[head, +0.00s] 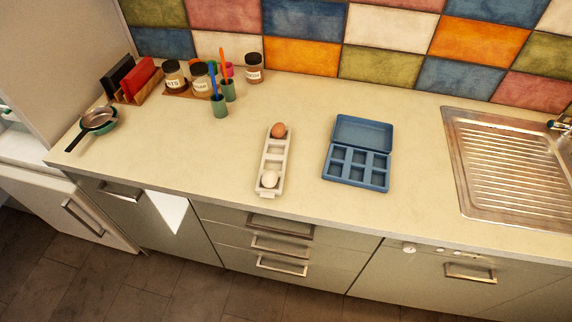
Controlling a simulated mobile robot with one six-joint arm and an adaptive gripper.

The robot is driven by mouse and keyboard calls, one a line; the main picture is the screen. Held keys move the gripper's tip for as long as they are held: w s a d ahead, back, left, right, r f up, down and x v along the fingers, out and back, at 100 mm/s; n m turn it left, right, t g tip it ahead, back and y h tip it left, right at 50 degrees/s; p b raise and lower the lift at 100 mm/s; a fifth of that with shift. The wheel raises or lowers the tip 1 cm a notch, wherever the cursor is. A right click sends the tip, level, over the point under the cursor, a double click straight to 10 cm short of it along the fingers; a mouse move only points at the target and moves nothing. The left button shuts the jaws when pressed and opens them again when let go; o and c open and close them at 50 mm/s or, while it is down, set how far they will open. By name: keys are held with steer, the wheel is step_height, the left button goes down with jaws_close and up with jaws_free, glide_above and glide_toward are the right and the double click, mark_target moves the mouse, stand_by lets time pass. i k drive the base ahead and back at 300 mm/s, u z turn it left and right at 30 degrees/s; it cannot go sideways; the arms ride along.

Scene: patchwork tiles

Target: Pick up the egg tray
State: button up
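The egg tray (272,161) is a narrow, pale, long tray on the countertop, left of the middle of the head view. It lies with its long side running from the front of the counter toward the back wall. A brown egg (278,130) sits in its far end and a white egg (269,178) sits toward its near end. The cups between them look empty. My gripper is not in the head view.
A blue open-lidded box (357,167) with several empty compartments lies right of the tray. The metal sink drainer (513,165) is far right. Cups with brushes (219,105), jars (254,68) and a pan (97,120) stand at left. Bare countertop (210,150) surrounds the tray.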

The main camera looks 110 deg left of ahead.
mark_target(275, 153)
steer(key=z, duration=0.05)
steer(key=i, duration=1.05)
steer(key=u, duration=0.35)
steer(key=k, duration=0.2)
steer(key=u, duration=3.05)
